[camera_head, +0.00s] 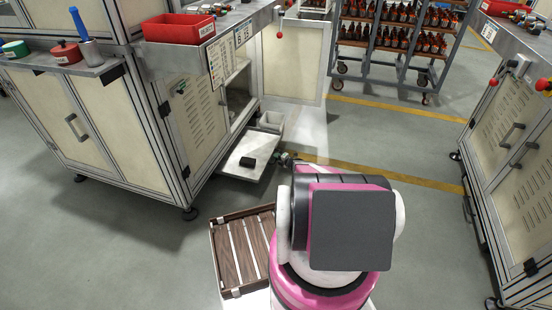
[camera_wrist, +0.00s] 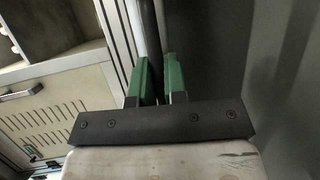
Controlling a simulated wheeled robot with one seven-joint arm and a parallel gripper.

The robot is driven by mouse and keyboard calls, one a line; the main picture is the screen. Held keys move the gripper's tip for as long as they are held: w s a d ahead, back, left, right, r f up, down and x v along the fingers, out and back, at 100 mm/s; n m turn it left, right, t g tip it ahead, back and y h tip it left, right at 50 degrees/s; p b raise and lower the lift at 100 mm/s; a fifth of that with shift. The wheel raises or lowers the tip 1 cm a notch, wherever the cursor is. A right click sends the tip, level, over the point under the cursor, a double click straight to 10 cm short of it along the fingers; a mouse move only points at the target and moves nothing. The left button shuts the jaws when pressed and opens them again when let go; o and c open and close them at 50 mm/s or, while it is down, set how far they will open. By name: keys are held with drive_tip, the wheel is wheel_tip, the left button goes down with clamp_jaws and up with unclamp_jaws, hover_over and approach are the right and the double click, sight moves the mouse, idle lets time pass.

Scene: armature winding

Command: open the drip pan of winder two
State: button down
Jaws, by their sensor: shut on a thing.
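The drip pan (camera_head: 237,165) is a light, shallow tray that sticks out low from the cabinet of the winder (camera_head: 200,105) at the left. My gripper (camera_head: 286,158) is at the pan's outer right edge, partly hidden by my arm. In the wrist view my gripper's two green fingers (camera_wrist: 159,78) are close together around a dark bar (camera_wrist: 150,35), which looks like the pan's handle. The handle itself is too small to make out in the head view.
An open cabinet door (camera_head: 294,62) stands behind the pan, and a pale bin (camera_head: 271,122) is beside it. A slatted wooden tray (camera_head: 241,250) is low in front. A bottle rack (camera_head: 400,40) is at the back; another cabinet (camera_head: 510,150) is at right. Floor between is clear.

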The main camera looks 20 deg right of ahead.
drive_tip(key=c, duration=1.2)
unclamp_jaws()
drive_tip(key=v, duration=1)
drive_tip(key=shift+s+d, duration=0.15)
drive_tip(key=shift+s, duration=0.2)
drive_tip(key=shift+r, duration=0.1)
